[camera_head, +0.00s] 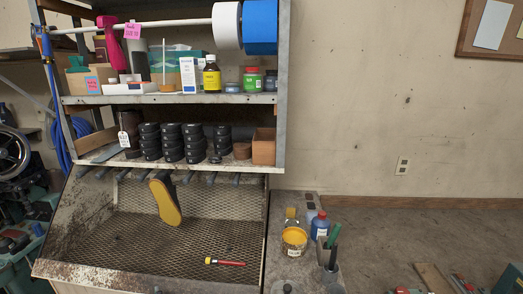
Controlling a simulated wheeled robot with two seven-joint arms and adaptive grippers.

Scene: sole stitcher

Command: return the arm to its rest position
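Neither of my arms nor grippers shows in the head view, so their pose and what they hold cannot be seen. A red-handled tool (226,262) lies on the mesh at the tray's right.
A metal shelf (180,99) above the tray holds bottles, boxes and stacked black rolls (172,142). A side counter (290,268) carries a yellow tub (294,241), a blue bottle (320,225) and upright tools. Dark machinery (15,165) stands far left. Floor beyond the counter looks partly clear.

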